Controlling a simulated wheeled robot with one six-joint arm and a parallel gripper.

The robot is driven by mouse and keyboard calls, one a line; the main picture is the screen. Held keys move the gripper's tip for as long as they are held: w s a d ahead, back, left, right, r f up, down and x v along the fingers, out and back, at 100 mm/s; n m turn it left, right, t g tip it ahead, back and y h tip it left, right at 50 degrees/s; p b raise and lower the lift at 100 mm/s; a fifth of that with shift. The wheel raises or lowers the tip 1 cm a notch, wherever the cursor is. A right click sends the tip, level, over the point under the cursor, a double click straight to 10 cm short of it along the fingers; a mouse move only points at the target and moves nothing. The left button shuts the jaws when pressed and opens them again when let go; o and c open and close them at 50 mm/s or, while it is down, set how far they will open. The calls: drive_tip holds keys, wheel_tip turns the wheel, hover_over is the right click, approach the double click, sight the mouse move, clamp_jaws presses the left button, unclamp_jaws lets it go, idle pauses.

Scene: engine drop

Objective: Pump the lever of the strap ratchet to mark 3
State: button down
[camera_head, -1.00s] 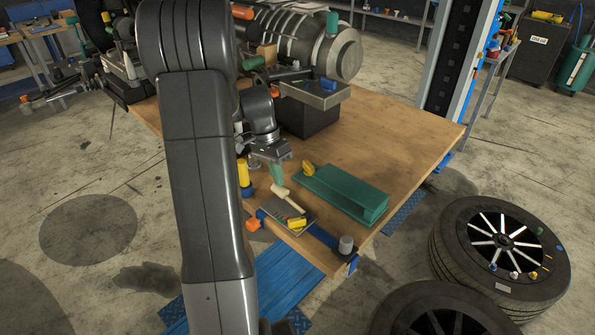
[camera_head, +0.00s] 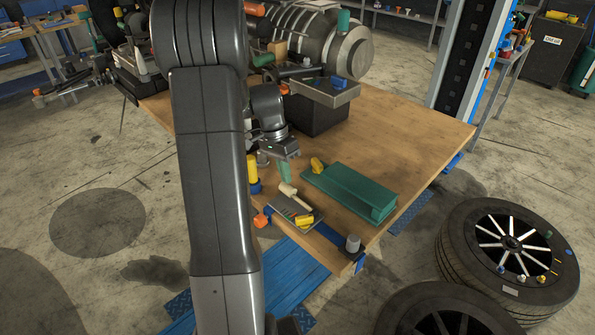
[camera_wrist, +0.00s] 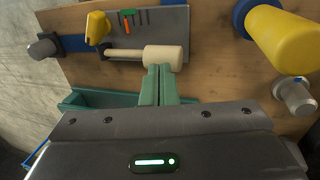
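The strap ratchet is a grey plate (camera_wrist: 172,22) with a blue strap (camera_wrist: 72,43), a yellow knob (camera_wrist: 97,28) and a cream lever (camera_wrist: 165,57) with a thick bar end. It lies at the table's front edge in the head view, where its lever (camera_head: 291,193) also shows. Dark ticks, a green mark and an orange strip show on the plate; their numbers cannot be read. My gripper (camera_wrist: 160,70) has teal fingers side by side with at most a thin seam between them. Their tips overlap the lever's bar end in the wrist view; contact cannot be confirmed.
A yellow cylinder on a blue base (camera_wrist: 280,35) stands close to the right of the ratchet in the wrist view. A teal beam (camera_head: 345,190) lies behind it on the table. A grey post (camera_head: 352,243) stands at the front corner. The table's right part (camera_head: 425,140) is clear.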

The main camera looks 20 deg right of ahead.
wheel_tip(320, 180, up, 3)
drive_tip(key=shift+r+p, duration=0.2)
drive_tip(key=shift+p, duration=0.75)
drive_tip(key=b+v, duration=0.1)
drive_tip(key=v, duration=0.9)
drive_tip(key=shift+w+a+f+b, duration=0.15)
drive_tip(key=shift+w+a+b, duration=0.05)
drive_tip(key=shift+w+b, duration=0.2)
drive_tip(key=shift+s+f, duration=0.1)
drive_tip(key=x, duration=0.2)
drive_tip(key=p+x, duration=0.1)
drive_tip(key=x, duration=0.5)
drive_tip(key=shift+s+d, duration=0.15)
drive_tip(key=shift+s, duration=0.2)
drive_tip(key=x, duration=0.2)
drive_tip(key=b+x, duration=0.1)
drive_tip(key=x, duration=0.1)
drive_tip(key=shift+w+f, duration=0.15)
drive_tip(key=shift+w, duration=0.2)
drive_tip(key=shift+f+b, duration=0.55)
drive_tip(key=shift+f, duration=0.2)
drive_tip(key=shift+r, duration=0.15)
